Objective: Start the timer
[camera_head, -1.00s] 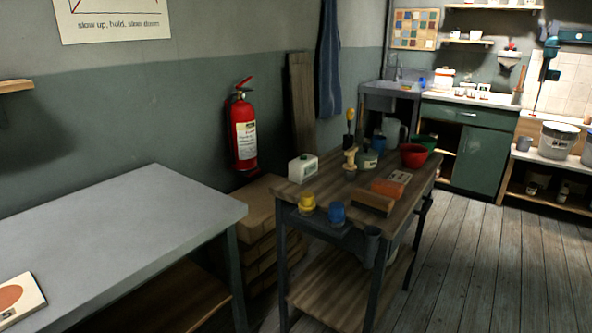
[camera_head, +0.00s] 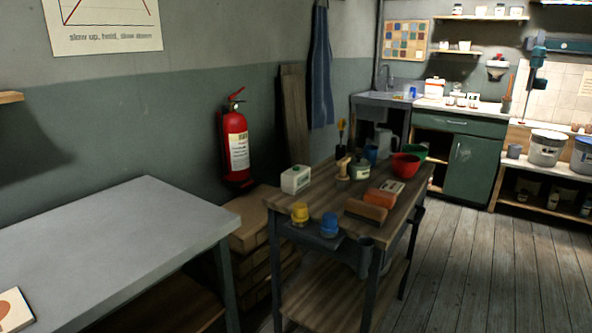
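I cannot pick out a timer for certain. A small white box with a dark green marking (camera_head: 295,179) stands at the back left corner of the wooden work cart (camera_head: 322,196); its markings are too small to read. A white item with a red top (camera_head: 435,87) stands on the far counter, also too small to identify. Neither of my grippers shows in this view.
A grey table (camera_head: 120,225) fills the left front. A fire extinguisher (camera_head: 236,147) hangs behind. The plank floor (camera_head: 480,275) at right is clear.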

